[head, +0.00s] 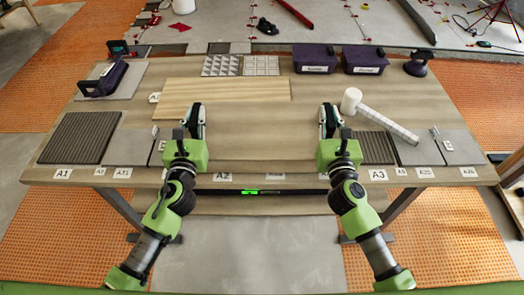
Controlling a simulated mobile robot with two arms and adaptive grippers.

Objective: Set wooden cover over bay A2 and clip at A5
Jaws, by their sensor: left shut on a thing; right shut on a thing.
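My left gripper (195,118) and my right gripper (328,118) are level over the middle of the workbench (320,88), both shut. Between them is a wood-grained surface (262,140) that I take to be the wooden cover, held at its two sides. Its edges blend with the bench wood, so its outline and height are unclear. The label A2 (222,177) is on the front edge below it. A small label that seems to read A5 (101,171) is on the front edge at left. I cannot make out the clip with certainty.
A light wooden plank (230,97) lies behind the grippers. A white mallet (380,118) lies right of my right gripper. Ribbed dark tiles (78,138) and grey tiles (458,147) flank the middle. Two purple bins (315,58) (363,59) and patterned tiles (241,65) stand at the back.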

